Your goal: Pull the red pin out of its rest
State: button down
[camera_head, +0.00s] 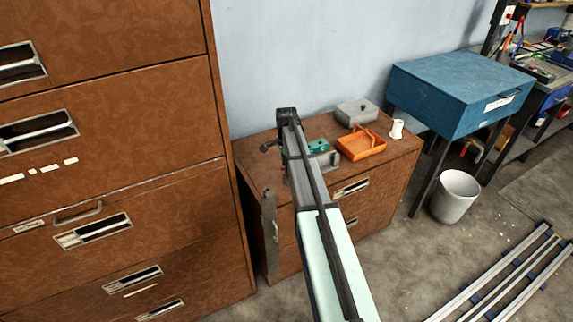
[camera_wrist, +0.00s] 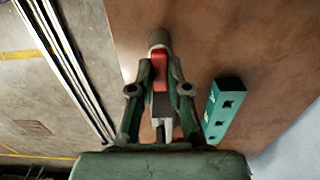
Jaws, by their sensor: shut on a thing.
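In the wrist view, a red pin (camera_wrist: 159,68) with a rounded grey end (camera_wrist: 158,39) lies between the fingertips of my gripper (camera_wrist: 160,82). My gripper is shut on the red pin. A grey and white piece shows between the fingers, nearer the palm; I cannot tell whether it is part of the rest. A teal block with square holes (camera_wrist: 224,108) lies just right of the fingers, apart from them. The teal block also shows in the head view (camera_head: 319,146), right of my arm. There the pin and its rest are hidden or too small to make out.
An orange tray (camera_head: 361,152), a grey lidded box (camera_head: 357,112) and a small white item (camera_head: 397,129) stand on the brown cabinet (camera_head: 402,150), right of my arm. A tall brown cabinet (camera_head: 110,110) rises close on the left. The wall is behind.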

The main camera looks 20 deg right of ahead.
jog(key=shift+r+p, duration=0.4)
jog(key=shift+r, duration=0.3)
jog(key=shift+r+p, duration=1.8)
jog(key=shift+r, duration=1.5)
